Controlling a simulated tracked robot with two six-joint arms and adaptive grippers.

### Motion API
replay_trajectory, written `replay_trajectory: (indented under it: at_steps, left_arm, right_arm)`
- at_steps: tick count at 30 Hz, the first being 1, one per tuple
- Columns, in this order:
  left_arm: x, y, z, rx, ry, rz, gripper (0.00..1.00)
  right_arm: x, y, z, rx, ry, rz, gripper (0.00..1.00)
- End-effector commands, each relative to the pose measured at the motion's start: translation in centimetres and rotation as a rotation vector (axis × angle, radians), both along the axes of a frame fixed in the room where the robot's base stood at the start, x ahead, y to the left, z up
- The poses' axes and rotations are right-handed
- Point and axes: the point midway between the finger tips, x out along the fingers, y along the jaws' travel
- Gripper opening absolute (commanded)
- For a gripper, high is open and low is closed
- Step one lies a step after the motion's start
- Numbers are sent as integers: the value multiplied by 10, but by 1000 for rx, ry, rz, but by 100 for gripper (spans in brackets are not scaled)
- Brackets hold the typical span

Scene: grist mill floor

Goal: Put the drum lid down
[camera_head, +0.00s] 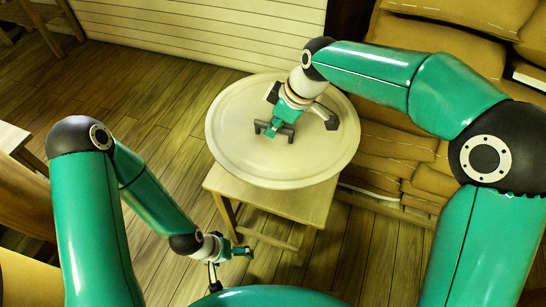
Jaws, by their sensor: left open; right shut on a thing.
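The drum lid (325,150) is a large, round, cream disc with a raised rim, in the middle of the head view. It lies roughly level over a small wooden stool (275,208) and hides most of its top. I cannot tell whether the lid touches the stool. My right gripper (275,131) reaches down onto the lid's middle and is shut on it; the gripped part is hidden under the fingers. My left gripper (232,258) is open and empty, low in front of the stool, apart from the lid.
Stacked tan sacks (395,155) stand close at the right of the lid. A pale boarded wall (210,30) is behind. A wooden table edge (12,138) and a chair (45,20) are at the left. The plank floor (130,100) between them is clear.

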Motion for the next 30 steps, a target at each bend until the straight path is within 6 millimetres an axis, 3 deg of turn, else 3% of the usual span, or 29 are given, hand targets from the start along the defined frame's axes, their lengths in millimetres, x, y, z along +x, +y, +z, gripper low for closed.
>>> replay_trajectory:
  at_steps: [1, 6, 16, 24, 30]
  left_arm:
    - [0, 0, -5, 0, 0, 0, 100]
    - [0, 0, -11, 0, 0, 0, 100]
    - [0, 0, -14, 0, 0, 0, 100]
    - [0, 0, -22, 0, 0, 0, 100]
    - [0, 0, -22, 0, 0, 0, 100]
  right_arm:
    - [0, -1, -15, 0, 0, -2, 0]
    - [1, -2, -50, 1, -1, -6, 0]
    - [1, -2, -76, 1, -4, -7, 0]
    - [1, -3, -116, 0, -3, -7, 0]
    - [1, -2, -125, 1, -6, -6, 0]
